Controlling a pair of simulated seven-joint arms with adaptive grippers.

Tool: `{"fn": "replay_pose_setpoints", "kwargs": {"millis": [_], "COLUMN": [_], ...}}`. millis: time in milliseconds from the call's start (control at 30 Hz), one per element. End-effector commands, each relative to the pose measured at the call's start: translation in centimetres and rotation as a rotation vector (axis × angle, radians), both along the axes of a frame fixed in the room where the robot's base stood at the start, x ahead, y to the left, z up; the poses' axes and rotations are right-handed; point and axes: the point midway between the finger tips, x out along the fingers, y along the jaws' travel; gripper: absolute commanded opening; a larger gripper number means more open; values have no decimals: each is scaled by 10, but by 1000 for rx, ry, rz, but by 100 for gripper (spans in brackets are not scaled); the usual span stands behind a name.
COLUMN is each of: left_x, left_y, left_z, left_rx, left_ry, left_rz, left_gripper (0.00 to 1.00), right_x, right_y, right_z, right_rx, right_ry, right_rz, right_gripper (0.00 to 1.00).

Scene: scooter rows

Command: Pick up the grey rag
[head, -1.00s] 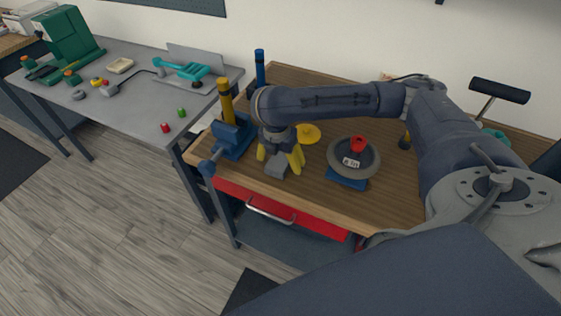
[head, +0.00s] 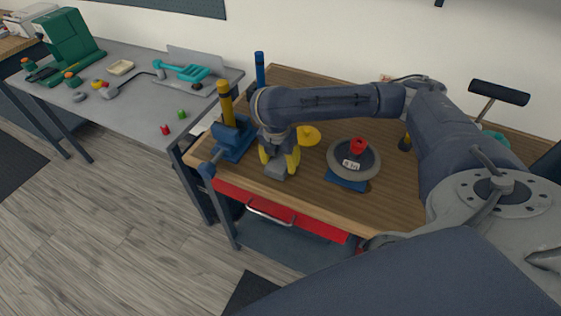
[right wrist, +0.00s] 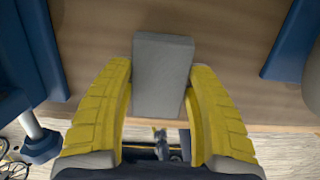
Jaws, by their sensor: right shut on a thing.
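The grey rag (head: 275,171) looks like a small grey block at the front left of the wooden bench, and it also shows in the right wrist view (right wrist: 162,62). My right gripper (head: 279,161) points down over it with yellow fingers, one on each side. In the right wrist view the fingers (right wrist: 160,80) are closed on the sides of the rag. The rag is at the bench top near its front edge; I cannot tell whether it is lifted clear. My left gripper is not in view.
A blue vise (head: 236,137) stands close to the left of my right gripper. A yellow disc (head: 309,136) lies behind it. A grey wheel (head: 368,163) with a red part (head: 359,146) sits to the right on a blue pad. A red drawer (head: 315,226) is below the bench top.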

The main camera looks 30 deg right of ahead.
Motion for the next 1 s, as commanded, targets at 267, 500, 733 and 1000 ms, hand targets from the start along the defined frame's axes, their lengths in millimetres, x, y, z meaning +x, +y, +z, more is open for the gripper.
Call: {"fn": "replay_pose_setpoints", "kwargs": {"millis": [267, 500, 733, 1000], "left_x": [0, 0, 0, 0], "left_y": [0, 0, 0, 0], "left_z": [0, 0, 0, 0], "left_rx": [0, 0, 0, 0], "left_ry": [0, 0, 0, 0], "left_rz": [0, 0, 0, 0], "left_gripper": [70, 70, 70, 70], "right_x": [1, 2, 1, 1], "right_y": [0, 0, 0, 0], "right_z": [25, 72, 117, 159], "right_rx": [0, -1, 0, -1], "right_ry": [-4, -6, -5, -4], "right_rz": [0, 1, 1, 0], "right_gripper": [32, 32, 32, 32]}}
